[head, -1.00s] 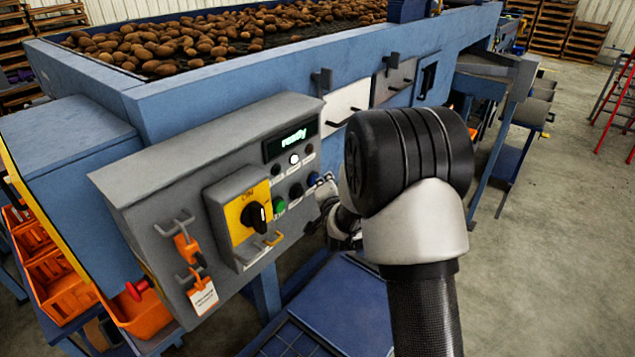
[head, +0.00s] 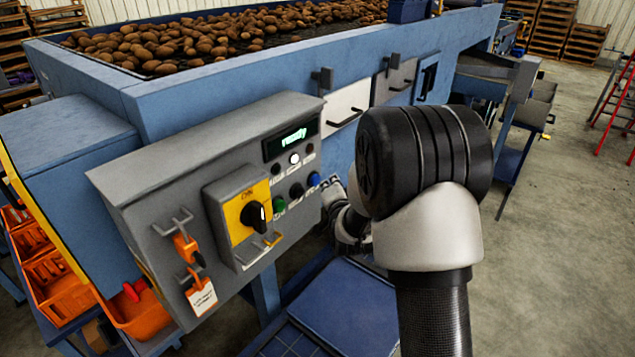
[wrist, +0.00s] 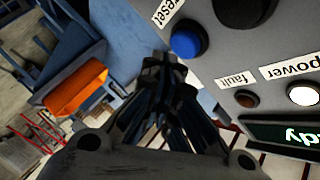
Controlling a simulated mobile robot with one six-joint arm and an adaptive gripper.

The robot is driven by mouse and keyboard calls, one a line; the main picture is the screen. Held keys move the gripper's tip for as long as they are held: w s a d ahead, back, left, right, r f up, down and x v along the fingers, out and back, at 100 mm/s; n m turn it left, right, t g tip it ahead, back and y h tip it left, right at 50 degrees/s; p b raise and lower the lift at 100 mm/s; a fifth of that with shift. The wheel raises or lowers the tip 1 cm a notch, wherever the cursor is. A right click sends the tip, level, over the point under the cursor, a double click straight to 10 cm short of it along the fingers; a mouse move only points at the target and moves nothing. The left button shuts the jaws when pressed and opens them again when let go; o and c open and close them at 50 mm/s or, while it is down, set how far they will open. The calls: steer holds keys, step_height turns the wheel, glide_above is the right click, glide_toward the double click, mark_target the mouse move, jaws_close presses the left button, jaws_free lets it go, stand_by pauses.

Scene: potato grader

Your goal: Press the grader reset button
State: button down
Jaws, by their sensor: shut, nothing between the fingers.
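The reset button is a round blue button (head: 314,179) at the right end of the grey control panel (head: 150,172). In the wrist view the blue button (wrist: 187,40) sits beside a label reading "reset". My gripper (wrist: 164,68) is shut and empty in the wrist view, its tips just below and left of the button in the picture, seemingly apart from it. In the head view my gripper (head: 332,187) is small and partly hidden by my arm, just right of the button. The panel's display (head: 292,140) reads "ready" in green.
The panel also carries a green button (head: 279,204), a black rotary switch on a yellow plate (head: 254,217), a white lit lamp (head: 294,158) and an orange lock with a tag (head: 187,248). Potatoes (head: 170,40) lie on the grader above. Open floor lies right.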

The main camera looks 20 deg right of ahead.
steer(key=shift+s, duration=0.1)
steer(key=s+d+b, duration=0.1)
steer(key=s, duration=0.1)
steer(key=s+d, duration=0.1)
steer(key=s, duration=0.1)
steer(key=shift+d+b, duration=0.35)
steer(key=shift+d, duration=0.05)
stand_by(0.5)
steer(key=s+a+r+n+g+y, duration=0.1)
steer(key=s+a+r+n+g, duration=0.25)
steer(key=s, duration=0.35)
steer(key=s+a+r+n+g+y, duration=0.1)
steer(key=s+a+r+n+g, duration=0.15)
steer(key=s+a+n, duration=0.4)
steer(key=s+a+n+g, duration=0.2)
steer(key=s, duration=1)
steer(key=s+a+n+g+y, duration=0.1)
steer(key=s+a+g, duration=0.1)
steer(key=s, duration=1)
steer(key=shift+s+n+g, duration=0.3)
steer(key=shift+n, duration=0.1)
